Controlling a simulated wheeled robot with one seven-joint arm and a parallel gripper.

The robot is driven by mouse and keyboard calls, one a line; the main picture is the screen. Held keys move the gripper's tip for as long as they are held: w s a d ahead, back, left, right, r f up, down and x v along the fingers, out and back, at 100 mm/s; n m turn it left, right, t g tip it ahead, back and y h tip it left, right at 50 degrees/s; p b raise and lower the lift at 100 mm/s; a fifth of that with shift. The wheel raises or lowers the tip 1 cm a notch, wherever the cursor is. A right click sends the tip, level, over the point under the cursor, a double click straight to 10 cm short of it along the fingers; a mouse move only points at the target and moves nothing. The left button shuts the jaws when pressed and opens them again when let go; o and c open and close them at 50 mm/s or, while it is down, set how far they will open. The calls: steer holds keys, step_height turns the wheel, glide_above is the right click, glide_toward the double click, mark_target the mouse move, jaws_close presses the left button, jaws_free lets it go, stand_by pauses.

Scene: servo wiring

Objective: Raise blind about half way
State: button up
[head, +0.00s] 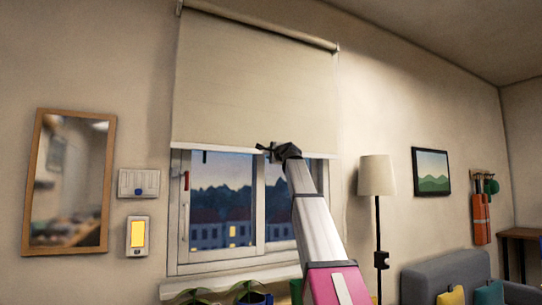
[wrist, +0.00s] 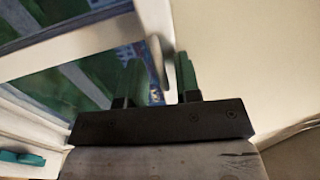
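The beige roller blind (head: 255,85) hangs from its roller at the top of the window (head: 225,205). Its pale bottom bar (head: 215,147) is level and the lower part of the window is uncovered. My gripper (head: 272,151) is at the bar, right of its middle. In the wrist view my gripper (wrist: 160,80) has its two dark green fingers apart. A blurred pale strip (wrist: 157,50), likely part of the bar, lies between them, with gaps visible beside it. The blind's cloth (wrist: 240,50) fills the right side there. Firm contact cannot be seen.
The window frame (head: 183,215) and glass are close behind my gripper. A mirror (head: 70,180), a switch plate (head: 139,182) and a yellow-lit panel (head: 137,235) are on the left wall. A floor lamp (head: 377,175) stands right of the window. Plants (head: 250,290) stand below it.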

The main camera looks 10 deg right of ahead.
steer(key=v, duration=1)
steer(key=shift+s+d, duration=0.2)
steer(key=shift+s, duration=0.2)
steer(key=shift+f, duration=0.1)
